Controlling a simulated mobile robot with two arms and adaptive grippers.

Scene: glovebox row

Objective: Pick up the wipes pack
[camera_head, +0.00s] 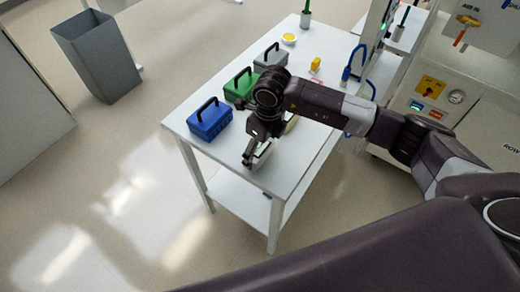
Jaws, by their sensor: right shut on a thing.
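My right gripper (251,154) reaches down at the near end of the white table (302,165), its arm coming in from the right. It is shut on a pale, flat thing (264,154) that shows only in part beside the fingers; this looks like the wipes pack, but the gripper and wrist hide most of it. I cannot tell whether it touches the tabletop. My left gripper is not in view.
A blue box (209,122), a green box (240,87) and a grey box (270,60) with black handles line the table's left side. A yellow item (315,64) and a yellow-topped dish (289,39) lie farther back. A grey bin (98,58) stands on the floor.

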